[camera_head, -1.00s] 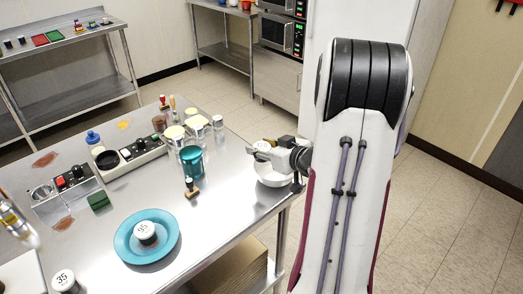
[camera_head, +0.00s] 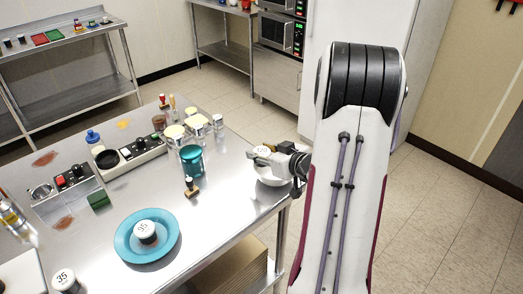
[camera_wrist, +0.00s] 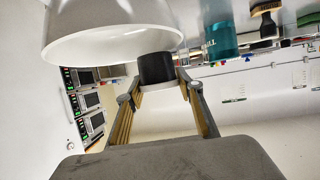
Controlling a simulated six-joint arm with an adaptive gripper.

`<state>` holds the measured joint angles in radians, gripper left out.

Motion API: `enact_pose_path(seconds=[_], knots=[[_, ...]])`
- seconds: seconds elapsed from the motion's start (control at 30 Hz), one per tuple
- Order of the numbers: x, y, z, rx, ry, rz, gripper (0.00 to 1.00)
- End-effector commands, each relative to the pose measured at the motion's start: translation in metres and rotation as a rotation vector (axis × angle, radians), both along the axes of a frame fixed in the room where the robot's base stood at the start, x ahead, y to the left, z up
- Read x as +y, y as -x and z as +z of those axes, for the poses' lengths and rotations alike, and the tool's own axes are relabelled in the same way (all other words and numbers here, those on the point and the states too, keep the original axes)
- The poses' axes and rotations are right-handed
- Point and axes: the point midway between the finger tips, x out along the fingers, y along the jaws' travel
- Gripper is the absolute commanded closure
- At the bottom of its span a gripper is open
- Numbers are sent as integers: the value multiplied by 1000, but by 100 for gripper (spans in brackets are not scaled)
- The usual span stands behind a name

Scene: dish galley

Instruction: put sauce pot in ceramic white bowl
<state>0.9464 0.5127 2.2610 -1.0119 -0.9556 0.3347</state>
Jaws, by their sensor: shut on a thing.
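The ceramic white bowl (camera_head: 272,180) stands at the right edge of the steel table. My gripper (camera_head: 262,157) is over it and hides part of it. My gripper is shut on a small sauce pot, whose pale round top (camera_head: 262,150) shows between the fingers. In the wrist view, which looks upside down, the pot's black body (camera_wrist: 157,68) and white lid sit between the fingertips (camera_wrist: 160,88). The bowl (camera_wrist: 110,38) fills the upper left there. The pot overlaps the bowl's rim in the picture; I cannot tell whether it touches it.
A blue plate (camera_head: 127,248) holds another lidded pot (camera_head: 146,231) marked 35. A similar pot (camera_head: 65,281) stands at lower left. A teal cup (camera_head: 191,161), a wooden stamp (camera_head: 191,187) and several jars stand left of the bowl. The table's right edge is close to the bowl.

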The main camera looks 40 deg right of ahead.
Motion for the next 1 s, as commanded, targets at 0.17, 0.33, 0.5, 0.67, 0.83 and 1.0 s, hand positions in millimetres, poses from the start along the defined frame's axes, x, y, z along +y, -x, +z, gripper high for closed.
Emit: enact_pose_path(seconds=[0.17, 0.33, 0.5, 0.67, 0.83, 1.0], knots=[[0, 0, -3, 0, -1, 0, 88], [0, 0, -4, 0, -1, 0, 53], [0, 0, -4, 0, -1, 0, 46], [0, 0, -4, 0, -1, 0, 46], [0, 0, -2, -1, 0, 0, 46], [0, 0, 5, -2, 1, -1, 46]])
